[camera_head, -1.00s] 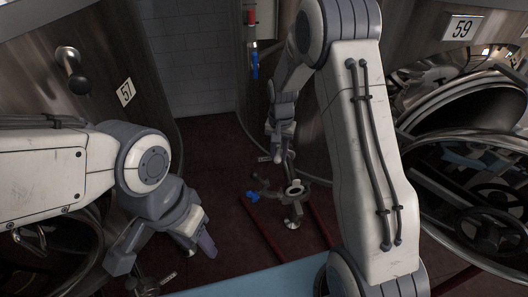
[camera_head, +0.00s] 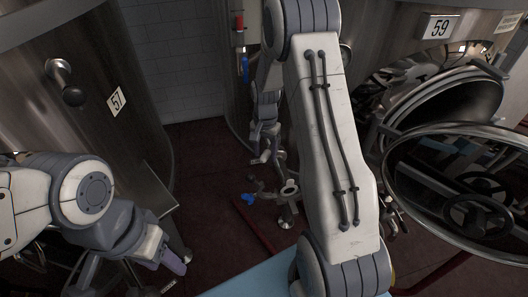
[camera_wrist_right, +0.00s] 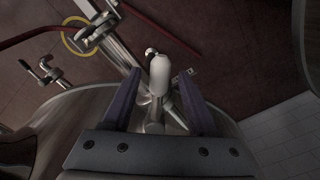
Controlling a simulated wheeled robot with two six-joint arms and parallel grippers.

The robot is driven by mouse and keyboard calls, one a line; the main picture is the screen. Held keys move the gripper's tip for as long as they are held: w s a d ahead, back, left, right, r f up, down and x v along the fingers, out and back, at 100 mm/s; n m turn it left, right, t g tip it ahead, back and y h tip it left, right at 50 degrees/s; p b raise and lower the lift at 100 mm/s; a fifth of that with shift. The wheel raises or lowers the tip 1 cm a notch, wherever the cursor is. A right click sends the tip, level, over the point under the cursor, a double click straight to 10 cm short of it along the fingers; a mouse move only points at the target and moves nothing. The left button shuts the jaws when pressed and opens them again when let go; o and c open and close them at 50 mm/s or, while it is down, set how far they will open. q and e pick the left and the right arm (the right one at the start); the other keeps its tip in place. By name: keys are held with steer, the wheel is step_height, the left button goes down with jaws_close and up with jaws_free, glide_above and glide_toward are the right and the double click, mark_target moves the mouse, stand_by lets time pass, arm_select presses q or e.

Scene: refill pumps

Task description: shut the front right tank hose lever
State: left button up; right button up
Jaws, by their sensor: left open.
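A pale, rounded lever handle (camera_wrist_right: 159,76) on a metal stem stands between the fingers of my right gripper (camera_wrist_right: 158,88) in the right wrist view. The fingers are spread on either side of it, with gaps showing. In the head view, my right gripper (camera_head: 264,132) hangs low beside a steel tank, partly hidden by my own arm, and a small light part (camera_head: 262,158) shows just below it. I cannot tell the lever's exact position. My left gripper (camera_head: 125,268) is open and empty at the lower left.
A pipe fitting with a blue handle (camera_head: 248,198) stands on the dark red floor by the tank. A tank marked 57 (camera_head: 116,101) is left, and one marked 59 (camera_head: 437,27) with an open round hatch (camera_head: 450,105) is right. A yellow ring (camera_wrist_right: 78,38) surrounds a hose coupling.

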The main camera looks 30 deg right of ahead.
mark_target(265, 154)
steer(key=shift+r, duration=0.1)
step_height(265, 154, up, 10)
steer(key=shift+r, duration=0.15)
stand_by(0.4)
